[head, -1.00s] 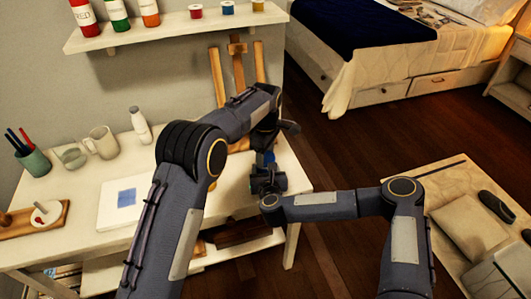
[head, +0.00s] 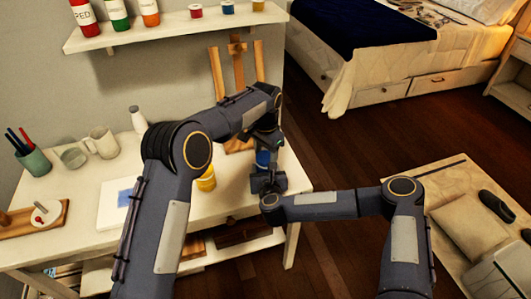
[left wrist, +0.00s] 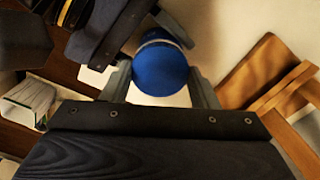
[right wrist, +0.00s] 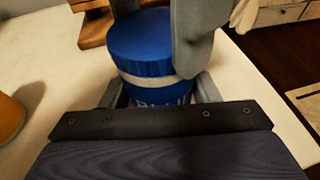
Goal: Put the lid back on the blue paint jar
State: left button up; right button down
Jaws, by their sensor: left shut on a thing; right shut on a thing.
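The blue paint jar (right wrist: 160,100) stands on the white desk, with a pale band and lettering. My right gripper (right wrist: 155,98) is shut around its lower part. The blue lid (right wrist: 150,42) is at the jar's top, roughly level; I cannot tell whether it is fully seated. My left gripper (left wrist: 162,85) is shut on the lid (left wrist: 162,68) from above, its fingers on either side. In the head view the left gripper (head: 265,143) is just above the blue lid (head: 263,159), and the right gripper (head: 268,181) hides most of the jar.
A yellow paint jar (head: 206,179) stands left of the grippers. A wooden easel (head: 238,75) is behind them. Mugs (head: 103,142), a white bottle (head: 138,120) and a pen cup (head: 34,162) stand further left. The desk's right edge is close to the right gripper.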

pick_arm(q)
jog(key=m, duration=0.4)
jog(key=o, duration=1.1)
jog(key=shift+o, duration=0.2)
notch_tip(320, 180, up, 12)
pick_arm(e)
jog(key=shift+c, duration=2.1)
grip_release()
jog(key=v, duration=0.7)
jog(key=shift+s+r+b, duration=0.1)
jog(key=shift+s+b, duration=0.25)
jog(key=shift+s, duration=0.05)
pick_arm(q)
jog(key=shift+f, duration=0.3)
